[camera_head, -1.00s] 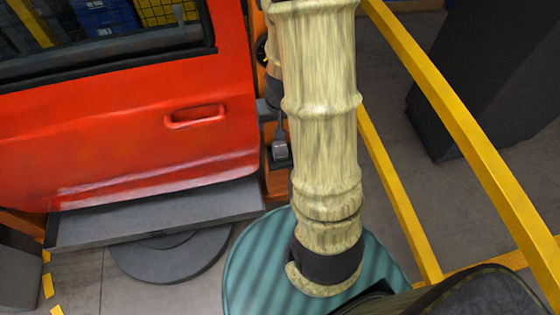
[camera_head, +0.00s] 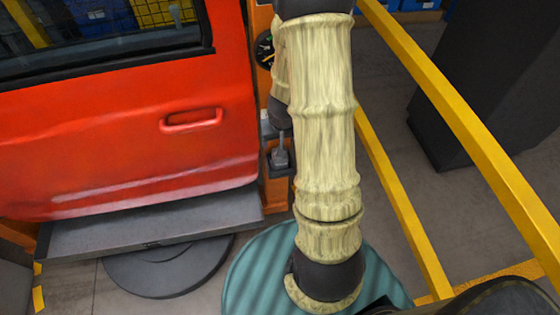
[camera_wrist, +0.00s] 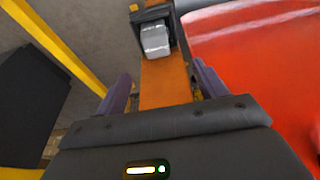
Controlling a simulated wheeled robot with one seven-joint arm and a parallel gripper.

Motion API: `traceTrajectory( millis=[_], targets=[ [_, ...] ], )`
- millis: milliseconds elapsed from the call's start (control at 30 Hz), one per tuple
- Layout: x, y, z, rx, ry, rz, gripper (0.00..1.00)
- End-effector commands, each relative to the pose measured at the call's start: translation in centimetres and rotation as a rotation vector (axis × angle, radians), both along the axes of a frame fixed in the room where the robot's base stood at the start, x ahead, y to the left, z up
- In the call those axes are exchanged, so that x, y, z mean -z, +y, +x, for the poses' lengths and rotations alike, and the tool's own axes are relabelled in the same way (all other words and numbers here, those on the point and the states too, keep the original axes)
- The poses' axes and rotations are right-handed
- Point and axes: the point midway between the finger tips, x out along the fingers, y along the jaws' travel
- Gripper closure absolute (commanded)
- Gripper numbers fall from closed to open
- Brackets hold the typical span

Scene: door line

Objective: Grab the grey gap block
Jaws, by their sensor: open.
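The grey gap block (camera_head: 279,158) sits in a dark holder on the orange post, just right of the red door in the head view. In the wrist view the grey gap block (camera_wrist: 155,40) shows near the top, beyond the fingertips and slightly left of centre. My gripper (camera_wrist: 163,84) is open, with its two purple-grey fingers apart and nothing between them but the view of the orange post. The block is apart from the fingers.
The red door (camera_head: 120,140) stands over a grey ledge (camera_head: 150,222) at the left. The orange post (camera_wrist: 165,80) runs below the block. Yellow rails (camera_head: 480,150) and a dark cabinet (camera_head: 470,90) stand at the right. A round gauge (camera_head: 264,50) sits above the block.

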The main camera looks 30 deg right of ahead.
Motion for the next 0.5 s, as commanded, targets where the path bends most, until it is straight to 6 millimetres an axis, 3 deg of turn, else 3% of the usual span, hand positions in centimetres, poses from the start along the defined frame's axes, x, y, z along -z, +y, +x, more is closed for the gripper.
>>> traceTrajectory(
  millis=[33,200,500],
  targets=[
    [1.3,-0.1,0.2,0.003,0.002,0.001,0.29],
    [4.1,-0.3,0.9,0.001,0.003,0.002,0.29],
    [5.1,-0.4,1.4,0.0,-0.001,0.0,0.29]
  ],
)
